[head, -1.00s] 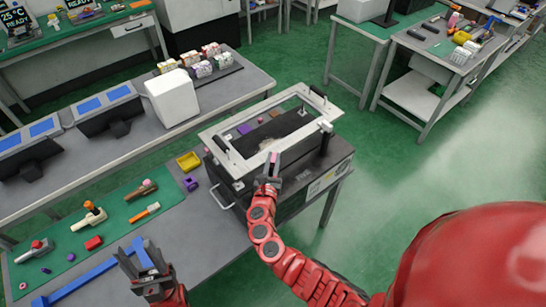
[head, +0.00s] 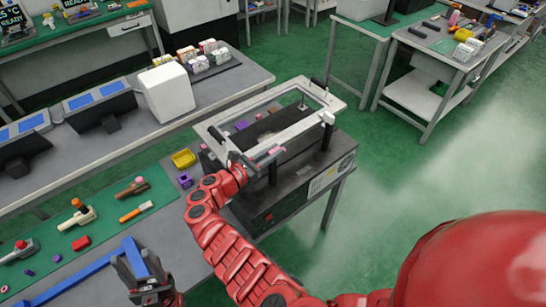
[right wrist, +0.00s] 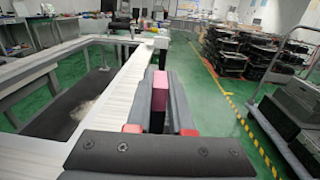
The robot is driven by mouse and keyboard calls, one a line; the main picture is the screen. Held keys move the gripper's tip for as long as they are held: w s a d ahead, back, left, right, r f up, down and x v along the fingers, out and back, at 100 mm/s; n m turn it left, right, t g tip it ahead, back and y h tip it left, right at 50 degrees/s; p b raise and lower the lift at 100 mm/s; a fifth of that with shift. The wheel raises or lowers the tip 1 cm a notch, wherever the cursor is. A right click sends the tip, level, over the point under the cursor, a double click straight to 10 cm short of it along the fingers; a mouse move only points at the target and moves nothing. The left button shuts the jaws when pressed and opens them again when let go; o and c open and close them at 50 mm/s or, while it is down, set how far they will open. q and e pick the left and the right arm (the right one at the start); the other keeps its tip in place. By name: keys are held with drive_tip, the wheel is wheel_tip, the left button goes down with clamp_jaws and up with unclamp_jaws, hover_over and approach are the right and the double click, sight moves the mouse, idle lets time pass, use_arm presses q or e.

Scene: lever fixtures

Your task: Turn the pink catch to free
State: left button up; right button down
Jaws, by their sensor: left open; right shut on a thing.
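The pink catch (head: 275,150) is at the near edge of the pale rectangular frame (head: 320,92) on top of the dark box fixture (head: 318,172). My right gripper (head: 258,161) is at that edge, shut on the catch, its fingers pointing right in the head view. In the right wrist view the pink catch (right wrist: 158,88) shows as a narrow block between the two dark fingers, beside the frame's pale bar (right wrist: 110,95). The catch's base is hidden.
A yellow bin (head: 184,158) and a purple block (head: 185,180) sit left of the fixture. Several tools lie on the green mat (head: 112,210).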

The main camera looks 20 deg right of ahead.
drive_tip(key=shift+d+m+g+b, duration=0.1)
drive_tip(key=shift+m+g+b, duration=0.3)
drive_tip(key=shift+g+b, duration=0.15)
drive_tip(key=c, duration=0.8)
unclamp_jaws()
